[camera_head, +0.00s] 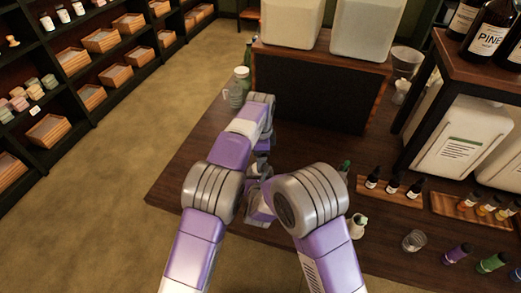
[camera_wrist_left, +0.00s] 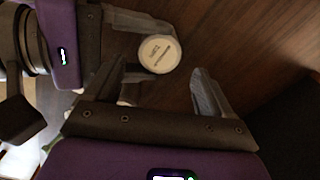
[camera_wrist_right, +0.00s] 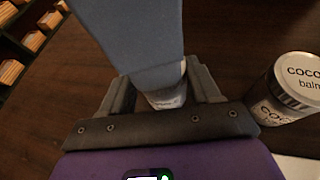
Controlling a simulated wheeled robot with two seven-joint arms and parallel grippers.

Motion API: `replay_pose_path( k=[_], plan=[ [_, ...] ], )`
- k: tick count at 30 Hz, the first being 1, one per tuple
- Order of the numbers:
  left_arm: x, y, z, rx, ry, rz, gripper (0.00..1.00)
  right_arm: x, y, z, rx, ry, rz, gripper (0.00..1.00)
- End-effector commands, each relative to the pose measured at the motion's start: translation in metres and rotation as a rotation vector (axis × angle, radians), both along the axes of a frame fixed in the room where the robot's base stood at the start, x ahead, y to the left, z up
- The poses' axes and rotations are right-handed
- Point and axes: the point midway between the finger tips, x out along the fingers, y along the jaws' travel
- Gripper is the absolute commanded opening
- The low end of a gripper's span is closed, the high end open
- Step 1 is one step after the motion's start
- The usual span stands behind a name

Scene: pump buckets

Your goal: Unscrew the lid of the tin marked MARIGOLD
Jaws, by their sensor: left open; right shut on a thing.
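In the left wrist view a small round tin (camera_wrist_left: 158,53) is seen from above; its pale top carries dark print too small to read, so I cannot tell whether it says MARIGOLD. My right gripper (camera_wrist_right: 160,80) is shut on this tin, whose side shows between its fingers in the right wrist view (camera_wrist_right: 166,97). My left gripper (camera_wrist_left: 160,72) is open, its two fingers spread near the tin. A blue-grey part, apparently of my left gripper, covers the upper middle of the right wrist view.
Another tin (camera_wrist_right: 290,88), marked COCO and balm, stands close by at the right of the right wrist view. The head view shows the wooden counter (camera_head: 300,150), a dark block (camera_head: 310,90) with white containers, a glass (camera_head: 414,240) and several small bottles to the right.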

Motion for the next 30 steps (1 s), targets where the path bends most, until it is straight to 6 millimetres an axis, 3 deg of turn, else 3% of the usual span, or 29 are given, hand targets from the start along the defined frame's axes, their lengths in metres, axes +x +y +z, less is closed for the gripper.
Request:
replay_pose_path(
  k=[3,9,20,30],
  plan=[
    [-0.001,0.000,-0.020,0.002,0.002,0.001,0.83,0.000,0.000,0.000,0.000,-0.001,0.000,0.00],
    [0.000,-0.001,-0.042,0.001,0.001,0.001,0.83,0.000,0.000,0.000,0.000,-0.001,0.000,0.00],
    [0.000,0.000,-0.047,0.000,0.000,0.002,0.83,0.000,0.000,0.000,0.000,-0.001,0.000,0.00],
    [0.000,0.000,-0.047,0.000,0.000,0.002,0.33,0.000,0.000,0.000,0.000,-0.001,0.000,0.00]
  ],
)
